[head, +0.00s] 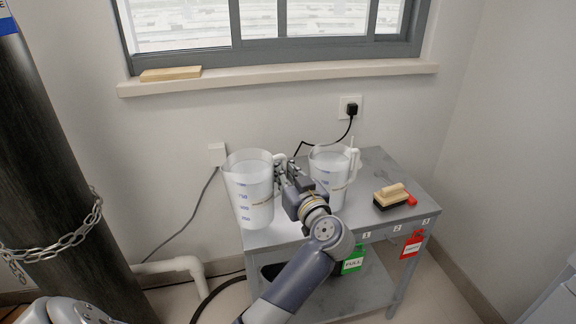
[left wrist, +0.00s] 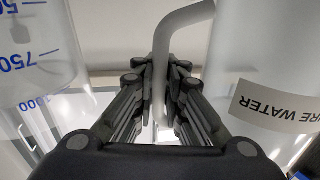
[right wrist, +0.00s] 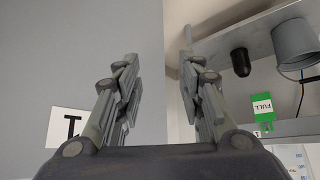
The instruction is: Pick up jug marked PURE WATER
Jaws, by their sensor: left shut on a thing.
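Two clear measuring jugs with blue scale marks are at the grey table. The left jug (head: 250,195) is at the table's left end, the right jug (head: 335,180) is further right. In the left wrist view, the label PURE WATER (left wrist: 272,107) shows upside down on the jug at the right, whose white handle (left wrist: 163,60) is between my fingers. This appears to be the left jug in the head view, where its label cannot be seen. My left gripper (head: 284,172) is shut on that handle, between the jugs. My right gripper (right wrist: 160,85) is open and empty.
A brush (head: 391,195) lies on the table (head: 385,165) at the right. A green FULL tag (head: 353,262) and a red tag (head: 412,244) hang at the front. A plug (head: 352,110) and cable are behind the jugs. A dark chained cylinder (head: 60,180) stands at the left.

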